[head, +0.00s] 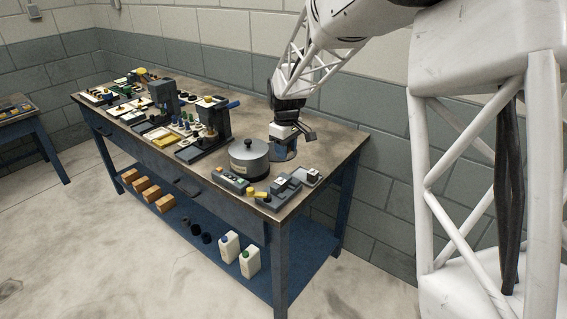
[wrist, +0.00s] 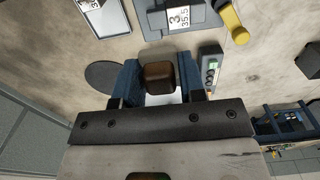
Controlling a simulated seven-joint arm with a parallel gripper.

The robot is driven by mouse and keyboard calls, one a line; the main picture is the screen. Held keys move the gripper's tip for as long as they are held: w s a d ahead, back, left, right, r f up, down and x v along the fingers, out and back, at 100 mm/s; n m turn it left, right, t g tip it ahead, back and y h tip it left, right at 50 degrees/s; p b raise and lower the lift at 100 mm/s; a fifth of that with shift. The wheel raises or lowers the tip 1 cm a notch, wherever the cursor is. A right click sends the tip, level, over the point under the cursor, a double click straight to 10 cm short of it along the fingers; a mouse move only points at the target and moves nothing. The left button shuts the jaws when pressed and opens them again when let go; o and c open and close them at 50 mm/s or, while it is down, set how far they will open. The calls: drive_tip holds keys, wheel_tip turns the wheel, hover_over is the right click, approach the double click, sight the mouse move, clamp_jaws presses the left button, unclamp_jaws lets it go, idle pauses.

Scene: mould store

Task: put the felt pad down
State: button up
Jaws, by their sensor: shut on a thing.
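My gripper (wrist: 160,80) has two blue fingers, closed on the sides of a brown, round-cornered block, which I take for the felt pad (wrist: 160,77). In the head view my gripper (head: 284,152) is low over the right end of the workbench, just right of a grey lidded pot (head: 249,160). The pad cannot be made out there. A flat dark disc (wrist: 103,76) lies on the bench beside the left finger in the wrist view. I cannot tell whether the pad touches the bench.
The workbench (head: 335,140) has bare top behind and right of my gripper. At its front right corner are a small grey device (head: 283,187), a labelled plate (head: 308,177) and a control box (head: 232,182). A dark press (head: 213,118) and many small tools fill the left side.

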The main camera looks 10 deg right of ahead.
drive_tip(key=shift+w, duration=0.1)
hover_over(288, 167)
wheel_tip(288, 167, down, 4)
drive_tip(key=shift+r, duration=0.1)
idle(0.4)
drive_tip(key=shift+f, duration=3.1)
drive_tip(key=shift+f, duration=0.1)
drive_tip(key=shift+f, duration=1.75)
drive_tip(key=shift+f, duration=0.15)
